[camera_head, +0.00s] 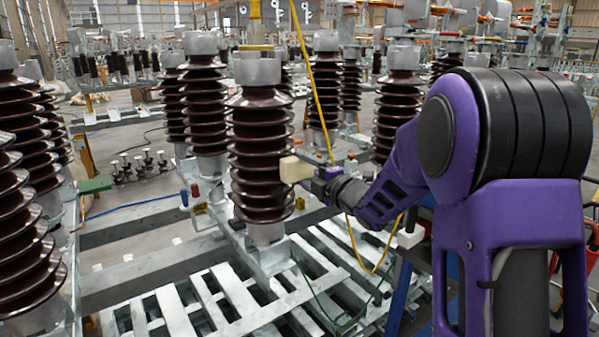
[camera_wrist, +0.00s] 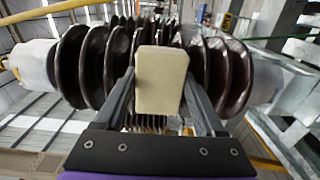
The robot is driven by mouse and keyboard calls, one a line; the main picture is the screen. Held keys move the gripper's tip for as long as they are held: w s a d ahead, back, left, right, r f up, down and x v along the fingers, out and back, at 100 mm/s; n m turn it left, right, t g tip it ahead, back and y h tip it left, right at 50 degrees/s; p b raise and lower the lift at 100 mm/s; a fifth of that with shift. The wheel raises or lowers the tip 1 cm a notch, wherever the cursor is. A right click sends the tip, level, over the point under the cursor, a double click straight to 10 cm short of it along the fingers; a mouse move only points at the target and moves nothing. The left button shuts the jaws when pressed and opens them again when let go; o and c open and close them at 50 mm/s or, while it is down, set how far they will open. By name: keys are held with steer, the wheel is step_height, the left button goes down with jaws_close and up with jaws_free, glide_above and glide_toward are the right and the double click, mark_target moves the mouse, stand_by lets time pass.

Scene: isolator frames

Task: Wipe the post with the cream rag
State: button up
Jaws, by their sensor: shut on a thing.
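The post (camera_head: 262,150) is a dark brown ribbed insulator with grey metal ends, standing upright at the centre of the head view. It lies sideways across the wrist view (camera_wrist: 90,68). The cream rag (camera_head: 296,169) looks like a small cream block at the post's right side. My gripper (camera_head: 318,172) is shut on the rag, which also shows between the two fingers in the wrist view (camera_wrist: 161,80). The rag overlaps the post's ribs in both views; I cannot tell for sure whether it touches them. The rag hides part of the post's middle.
Other ribbed posts stand behind (camera_head: 204,110), to the right (camera_head: 398,100) and at the left edge (camera_head: 25,230). A yellow cable (camera_head: 313,85) hangs close to the gripper. Grey metal slats (camera_head: 215,300) lie below. A green-topped item (camera_head: 95,185) is at left.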

steer(key=shift+s+a+r, duration=0.25)
steer(key=shift+a+r, duration=0.15)
steer(key=shift+r, duration=0.1)
steer(key=shift+s+a+r, duration=0.2)
steer(key=shift+a+r, duration=0.15)
steer(key=shift+r, duration=0.1)
steer(key=shift+s+a+r, duration=0.1)
steer(key=shift+s+a, duration=0.5)
steer(key=shift+a, duration=0.25)
steer(key=shift+s+a+f, duration=0.1)
steer(key=shift+s+a, duration=0.5)
steer(key=shift+a, duration=0.3)
steer(key=shift+s+a+r, duration=0.1)
steer(key=shift+s+a, duration=0.5)
steer(key=shift+a, duration=0.25)
steer(key=shift+d+r+p, duration=0.1)
steer(key=shift+r+p, duration=0.25)
steer(key=shift+r, duration=0.85)
steer(key=shift+w+d, duration=0.75)
steer(key=shift+d, duration=0.35)
steer(key=shift+w+d, duration=0.8)
steer(key=shift+d, duration=0.3)
steer(key=shift+w+d, duration=0.75)
steer(key=shift+d, duration=0.35)
steer(key=b+v, duration=0.1)
steer(key=v, duration=0.5)
steer(key=shift+s, duration=0.1)
